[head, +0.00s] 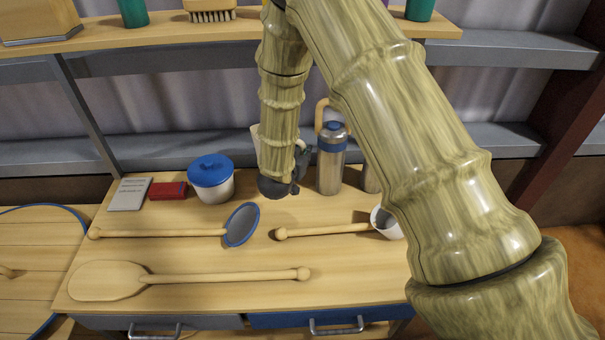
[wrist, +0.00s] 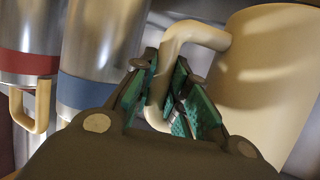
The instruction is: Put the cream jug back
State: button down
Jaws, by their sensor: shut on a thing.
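The cream jug (wrist: 268,85) fills the right of the wrist view, with its curved handle on its left side. My gripper (wrist: 168,88) is shut on that handle, its green pads on either side. In the head view the jug (head: 255,138) is mostly hidden behind my arm; only a pale edge shows. My gripper (head: 300,160) is low at the back of the table there, just left of the blue-banded flask. I cannot tell whether the jug's base touches the table.
The steel flask with a blue band (head: 331,165) stands close to my gripper; a red-banded flask (wrist: 28,55) is beyond it. A blue-lidded pot (head: 212,180), a red box (head: 168,191), a white cup (head: 386,222) and long wooden utensils (head: 230,276) lie around the table (head: 230,308).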

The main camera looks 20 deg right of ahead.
jog(key=shift+f, duration=4.65)
jog(key=c, duration=1.4)
grip_release()
jog(key=shift+r, duration=0.1)
jog(key=shift+r+p, duration=0.15)
jog(key=shift+p, duration=0.15)
jog(key=b+v, duration=0.1)
jog(key=v, duration=1.1)
